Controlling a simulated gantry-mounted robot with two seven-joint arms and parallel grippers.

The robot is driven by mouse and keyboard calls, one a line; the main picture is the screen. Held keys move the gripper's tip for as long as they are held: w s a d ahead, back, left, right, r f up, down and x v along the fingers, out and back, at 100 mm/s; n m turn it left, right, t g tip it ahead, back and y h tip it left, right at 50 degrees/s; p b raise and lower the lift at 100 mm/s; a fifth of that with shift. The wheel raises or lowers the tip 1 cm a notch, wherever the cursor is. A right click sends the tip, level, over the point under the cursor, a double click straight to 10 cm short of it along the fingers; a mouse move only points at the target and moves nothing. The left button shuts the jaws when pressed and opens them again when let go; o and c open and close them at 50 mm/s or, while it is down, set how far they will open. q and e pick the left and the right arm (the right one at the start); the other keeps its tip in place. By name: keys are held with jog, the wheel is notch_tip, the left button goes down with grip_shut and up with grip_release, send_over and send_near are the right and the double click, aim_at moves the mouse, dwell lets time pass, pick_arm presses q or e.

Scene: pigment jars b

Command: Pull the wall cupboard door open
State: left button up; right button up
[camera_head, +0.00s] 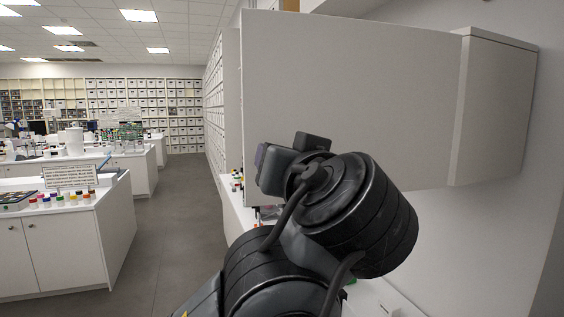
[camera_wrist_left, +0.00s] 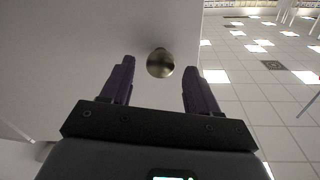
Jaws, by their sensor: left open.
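The wall cupboard door (camera_head: 350,90) is a large plain white panel in the head view. It stands swung out to the left from the cupboard body (camera_head: 495,110) on the right wall. My left gripper (camera_head: 264,160) is near the door's lower left part, mostly hidden behind my own dark wrist. In the left wrist view a round brass knob (camera_wrist_left: 160,62) sits on the white door near its edge. The two open fingers stand either side of the knob, with visible gaps. The knob is hidden in the head view. My right gripper is not in view.
A white counter (camera_head: 235,205) with small jars runs below the door. White workbenches with colored jars (camera_head: 70,198) stand at left. The grey aisle floor (camera_head: 175,210) between is clear. Shelves of white boxes (camera_head: 140,110) line the back.

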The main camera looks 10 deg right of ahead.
pick_arm(q)
jog(key=s+b, duration=0.1)
jog(key=s, duration=0.7)
jog(key=shift+d+b, duration=0.15)
jog(key=shift+b, duration=0.25)
